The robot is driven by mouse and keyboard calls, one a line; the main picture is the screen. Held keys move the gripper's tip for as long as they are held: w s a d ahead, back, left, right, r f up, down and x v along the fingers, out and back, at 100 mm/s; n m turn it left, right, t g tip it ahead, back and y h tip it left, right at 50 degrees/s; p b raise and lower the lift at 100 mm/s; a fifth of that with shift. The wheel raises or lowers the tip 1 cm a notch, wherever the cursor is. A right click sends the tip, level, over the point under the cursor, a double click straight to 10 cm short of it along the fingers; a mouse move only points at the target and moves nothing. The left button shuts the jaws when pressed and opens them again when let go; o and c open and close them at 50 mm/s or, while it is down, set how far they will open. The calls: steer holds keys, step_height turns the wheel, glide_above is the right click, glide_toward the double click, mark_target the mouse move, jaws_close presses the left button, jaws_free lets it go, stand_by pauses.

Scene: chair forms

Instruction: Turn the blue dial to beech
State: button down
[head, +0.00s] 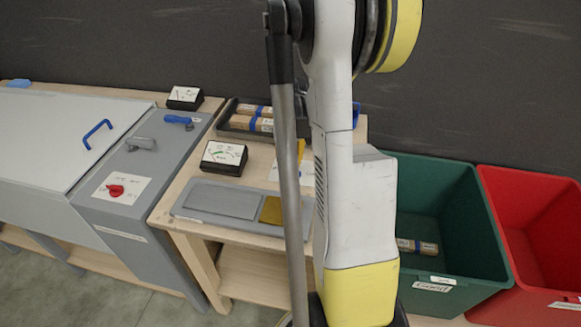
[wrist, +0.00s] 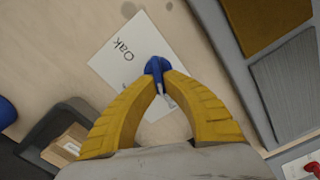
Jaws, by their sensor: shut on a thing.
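The blue dial (wrist: 154,63) sits on a white card (wrist: 105,62) on the wooden tabletop, upper middle of the wrist view. The word "Oak" is readable on the card, left of the dial. No "beech" mark is readable; my fingers cover part of the card. My gripper (wrist: 161,76) has its two yellow fingers closed on the dial from either side. In the head view part of the card (head: 283,172) shows on the table beside my arm. My arm hides the dial there, and only a bit of yellow finger shows.
A dark tray (head: 229,123) with wooden blocks stands behind. A dial gauge (head: 223,155) and a grey board (head: 190,212) with grey and gold plates lie on the table. A green bin (head: 470,215) and red bin (head: 540,215) stand right. A grey machine (head: 110,235) stands left.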

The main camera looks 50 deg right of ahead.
steer(key=m, duration=0.6)
steer(key=shift+s+d, duration=0.1)
steer(key=shift+d, duration=0.2)
steer(key=m, duration=0.6)
steer(key=shift+s+d, duration=0.2)
steer(key=shift+m, duration=0.3)
steer(key=c, duration=1.5)
jaws_free()
step_height(320, 180, up, 12)
steer(key=shift+a, duration=0.1)
